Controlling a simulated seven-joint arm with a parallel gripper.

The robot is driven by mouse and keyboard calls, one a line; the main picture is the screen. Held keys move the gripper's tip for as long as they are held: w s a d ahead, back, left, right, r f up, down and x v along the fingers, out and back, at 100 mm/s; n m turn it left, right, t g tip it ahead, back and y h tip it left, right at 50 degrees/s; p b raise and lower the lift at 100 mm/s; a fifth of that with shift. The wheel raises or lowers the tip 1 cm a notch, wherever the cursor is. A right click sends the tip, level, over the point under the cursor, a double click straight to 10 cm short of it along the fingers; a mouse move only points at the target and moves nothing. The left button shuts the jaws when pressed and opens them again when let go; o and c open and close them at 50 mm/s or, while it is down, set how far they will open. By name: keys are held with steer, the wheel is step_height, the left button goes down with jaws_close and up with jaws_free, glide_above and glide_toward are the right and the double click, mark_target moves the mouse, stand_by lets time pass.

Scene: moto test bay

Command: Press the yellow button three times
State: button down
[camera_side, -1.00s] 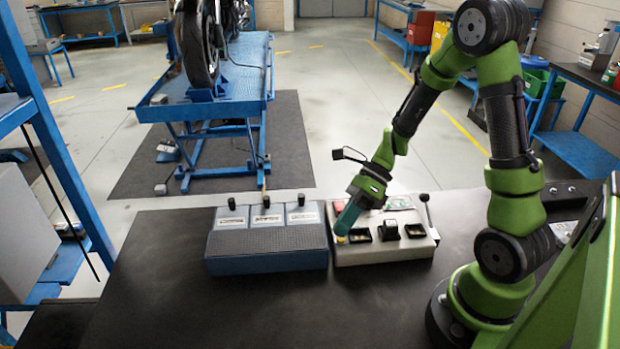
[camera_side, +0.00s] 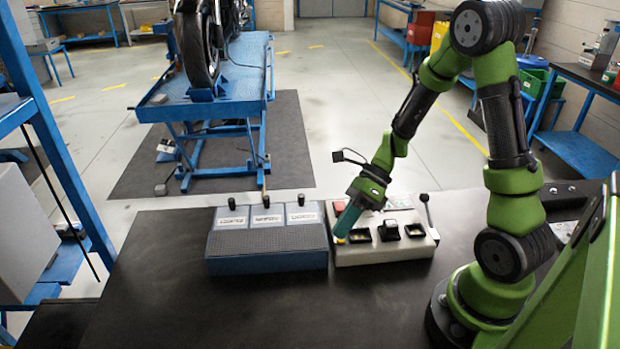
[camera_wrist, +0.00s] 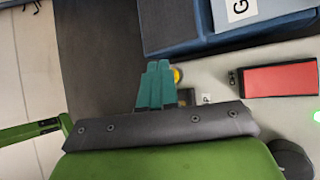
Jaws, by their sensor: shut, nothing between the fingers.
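In the wrist view a sliver of the yellow button (camera_wrist: 178,76) shows just right of the fingertips. My gripper (camera_side: 341,238) is shut and empty, tilted down with its teal fingers at the button's place. The gripper also shows in the wrist view (camera_wrist: 158,66), its two fingers side by side. I cannot tell whether the fingertips touch the button or how far it is pressed.
A blue-grey box (camera_side: 267,258) with several small levers stands left of the control box. Black switches (camera_side: 388,231) lie right of my fingers, and a lever (camera_side: 429,214) stands at the box's right end. A red rectangular part (camera_wrist: 280,80) shows in the wrist view.

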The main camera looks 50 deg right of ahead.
steer(key=shift+r, duration=0.7)
steer(key=shift+r, duration=2.5)
stand_by(0.5)
step_height(320, 180, up, 4)
steer(key=shift+f, duration=0.1)
steer(key=shift+f, duration=0.15)
steer(key=shift+f, duration=4.3)
